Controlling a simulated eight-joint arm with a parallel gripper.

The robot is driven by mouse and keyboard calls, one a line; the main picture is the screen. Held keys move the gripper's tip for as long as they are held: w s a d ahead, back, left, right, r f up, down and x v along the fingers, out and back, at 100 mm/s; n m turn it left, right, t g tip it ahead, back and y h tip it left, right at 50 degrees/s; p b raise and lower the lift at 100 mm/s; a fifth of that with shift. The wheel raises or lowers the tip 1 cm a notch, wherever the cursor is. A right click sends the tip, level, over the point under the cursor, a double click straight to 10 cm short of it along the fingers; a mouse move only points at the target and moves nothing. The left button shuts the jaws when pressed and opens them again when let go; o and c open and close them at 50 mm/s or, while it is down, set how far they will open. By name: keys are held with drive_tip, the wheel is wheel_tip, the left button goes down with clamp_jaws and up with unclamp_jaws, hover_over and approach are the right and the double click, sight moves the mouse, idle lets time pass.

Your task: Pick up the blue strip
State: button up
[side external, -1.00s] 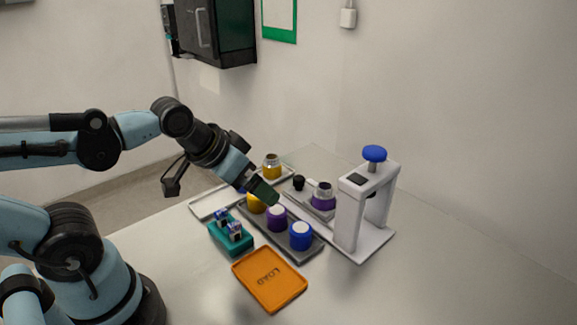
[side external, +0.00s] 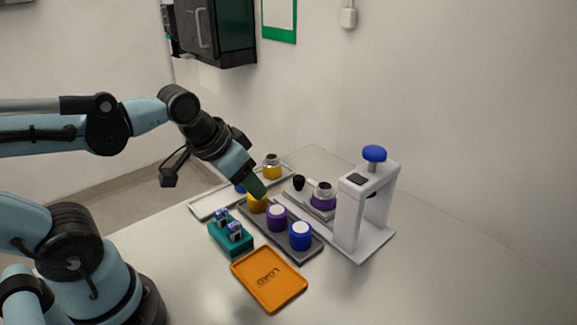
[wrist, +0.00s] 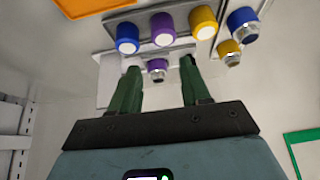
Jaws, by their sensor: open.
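I cannot make out a separate blue strip for certain. A teal holder (side external: 229,242) left of the jars carries small blue-and-white pieces (side external: 235,231), too small to identify. My gripper (side external: 260,190) is above the yellow jar (side external: 257,205) in the side view and hides part of its top. In the wrist view my gripper (wrist: 159,68) has its two green fingers apart, with no object held. A purple jar with a metal top (wrist: 157,66) shows beyond the gap between them. The teal holder is not visible in the wrist view.
A grey tray (side external: 268,236) holds yellow, purple (side external: 277,217) and blue (side external: 301,236) jars. An orange LOAD tray (side external: 269,278) lies in front. A white press with a blue knob (side external: 375,154) stands at right. The table's right side is clear.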

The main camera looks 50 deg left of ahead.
wheel_tip(320, 180, up, 3)
drive_tip(key=s+a+g, duration=0.1)
drive_tip(key=s+g, duration=0.2)
drive_tip(key=g, duration=0.3)
hover_over(233, 224)
drive_tip(key=shift+w+d+f, duration=0.1)
drive_tip(key=shift+d+f, duration=0.1)
drive_tip(key=shift+f, duration=1.55)
drive_tip(key=shift+d+f, duration=0.2)
drive_tip(key=shift+f, duration=1.5)
drive_tip(key=shift+a+f, duration=0.2)
drive_tip(key=shift+f, duration=0.65)
drive_tip(key=shift+a+f, duration=0.2)
drive_tip(key=shift+f, duration=1.55)
drive_tip(key=shift+c, duration=0.3)
clamp_jaws()
